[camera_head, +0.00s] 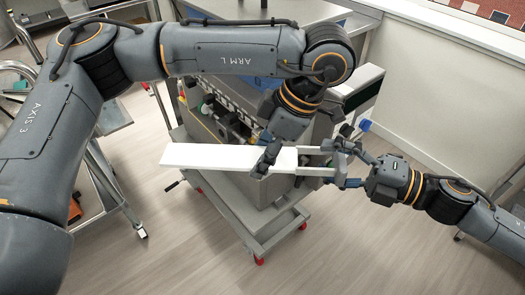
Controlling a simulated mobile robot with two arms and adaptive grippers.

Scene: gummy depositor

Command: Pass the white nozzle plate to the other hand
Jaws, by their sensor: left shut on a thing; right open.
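The left gripper hides a part of the plate.
A grey wheeled machine (262,221) with red castors stands behind and below the plate. A metal cart (108,185) stands at the left. A counter (330,10) is at the back. Open wooden floor (350,250) lies in front.

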